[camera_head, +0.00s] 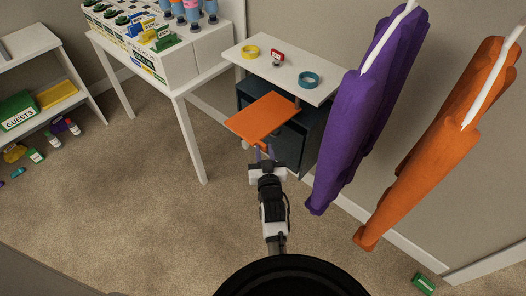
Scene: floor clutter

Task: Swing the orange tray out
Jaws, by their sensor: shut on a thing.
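The orange tray (262,118) is a flat panel just below the white tabletop (284,67) of a small dark cabinet (300,140). It sticks out to the front left of the cabinet. My gripper (263,154) is at the tray's near edge, below and in front of it. It is shut on a small orange part at that edge, likely the tray's handle, which is mostly hidden by the fingers. The tray's far right corner sits close under the tabletop.
A white table (187,90) with boxes and bottles stands left of the cabinet. Purple (360,110) and orange (440,140) garments hang at the right. A white shelf (48,70) stands far left. The carpet (130,200) at the front left is clear. A green box (424,284) lies at lower right.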

